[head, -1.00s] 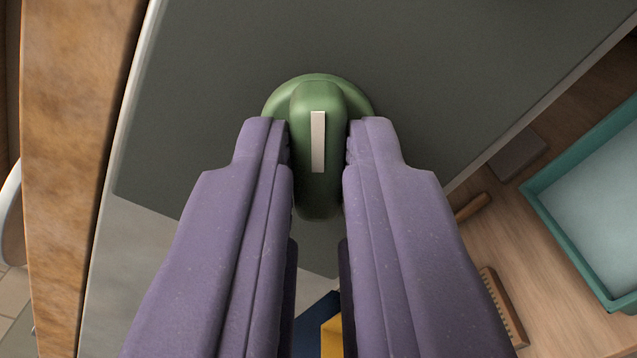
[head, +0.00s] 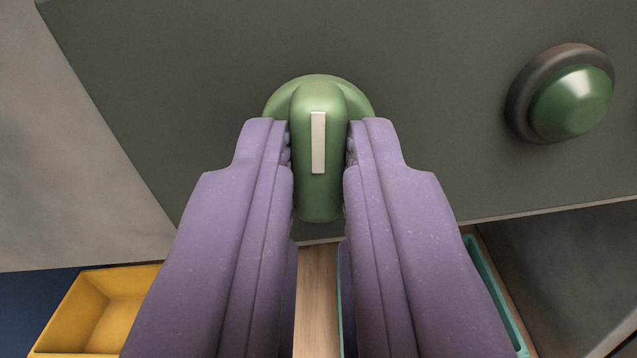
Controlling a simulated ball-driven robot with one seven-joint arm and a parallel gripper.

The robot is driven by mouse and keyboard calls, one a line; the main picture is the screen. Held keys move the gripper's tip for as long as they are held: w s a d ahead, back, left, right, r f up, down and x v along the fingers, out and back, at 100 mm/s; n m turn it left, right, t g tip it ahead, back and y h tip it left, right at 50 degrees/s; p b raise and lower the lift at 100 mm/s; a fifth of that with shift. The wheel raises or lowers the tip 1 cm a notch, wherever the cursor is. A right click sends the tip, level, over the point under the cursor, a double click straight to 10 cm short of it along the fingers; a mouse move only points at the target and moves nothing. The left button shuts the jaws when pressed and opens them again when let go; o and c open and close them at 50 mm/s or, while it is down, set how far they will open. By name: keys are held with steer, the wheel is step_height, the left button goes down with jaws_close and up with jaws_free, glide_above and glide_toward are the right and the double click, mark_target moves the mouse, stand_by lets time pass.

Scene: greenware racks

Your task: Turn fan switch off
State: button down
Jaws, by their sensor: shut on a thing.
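The fan switch is a green rotary knob (head: 318,195) with a round base and a raised grip bar bearing a white stripe. It sits on a dark grey panel (head: 420,90), in the upper middle of the head view. My gripper (head: 318,140) has two purple fingers, one on each side of the grip bar, and is shut on it. The stripe points along the fingers in the picture. The fingers hide part of the knob's round base.
A round green button (head: 572,102) in a dark collar stands out from the panel at the right. Below the panel are a yellow bin (head: 105,300) at the left and a teal tray (head: 490,290) at the right. A light grey surface (head: 80,190) lies at the left.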

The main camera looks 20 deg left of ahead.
steer(key=shift+f+n, duration=0.1)
steer(key=shift+n, duration=0.9)
steer(key=shift+s, duration=0.1)
steer(key=c, duration=1.1)
jaws_free()
steer(key=p+v, duration=0.2)
steer(key=v, duration=0.5)
steer(key=shift+s+d, duration=0.1)
steer(key=shift+s, duration=0.25)
steer(key=shift+s, duration=0.1)
